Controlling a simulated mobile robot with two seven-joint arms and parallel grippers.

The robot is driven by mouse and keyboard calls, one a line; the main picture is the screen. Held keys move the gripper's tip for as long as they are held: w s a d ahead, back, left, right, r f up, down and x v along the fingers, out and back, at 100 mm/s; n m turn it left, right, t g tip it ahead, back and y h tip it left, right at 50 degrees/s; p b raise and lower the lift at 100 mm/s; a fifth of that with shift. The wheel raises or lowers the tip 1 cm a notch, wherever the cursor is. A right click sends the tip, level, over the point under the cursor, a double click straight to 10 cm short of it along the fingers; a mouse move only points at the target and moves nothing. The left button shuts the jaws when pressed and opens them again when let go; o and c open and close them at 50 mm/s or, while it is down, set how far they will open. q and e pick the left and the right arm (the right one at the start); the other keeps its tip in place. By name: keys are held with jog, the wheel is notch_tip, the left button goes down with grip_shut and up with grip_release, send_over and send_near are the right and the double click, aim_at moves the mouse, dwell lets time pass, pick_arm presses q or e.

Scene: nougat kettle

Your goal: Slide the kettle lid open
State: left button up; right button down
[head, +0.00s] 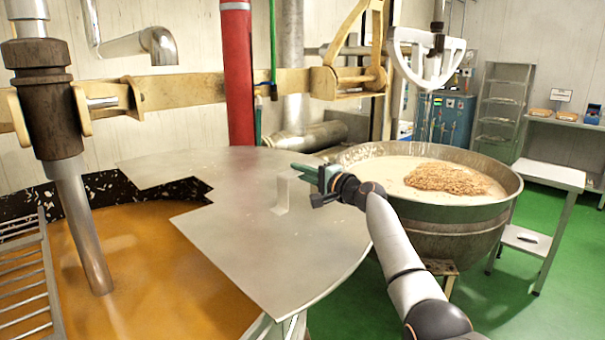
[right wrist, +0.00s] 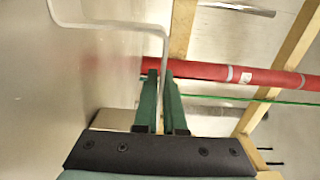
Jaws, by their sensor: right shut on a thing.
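The kettle lid (head: 225,230) is a flat grey metal plate with a notched left edge. It covers the right and far part of the large kettle, leaving the orange-brown contents (head: 135,260) exposed at the left. A pale upright bracket handle (head: 283,195) stands on the lid; the handle (right wrist: 165,50) also shows in the right wrist view. My right gripper (head: 306,172) reaches over the lid from the right. In the right wrist view, its green fingers (right wrist: 163,85) are shut on the handle, one on each side. My left gripper is not in view.
A dark-collared shaft (head: 75,200) goes down into the kettle at left, beside a metal grate (head: 35,280). A bowl (head: 450,215) of pale mass stands right of the lid. A red pipe (head: 238,75) rises behind. Green floor is free at the lower right.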

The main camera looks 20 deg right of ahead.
jog(key=shift+d, duration=0.15)
dwell(0.3)
jog(key=c, duration=1)
grip_release()
jog(key=shift+v, duration=0.85)
jog(key=v, duration=1.1)
jog(key=shift+w, duration=0.1)
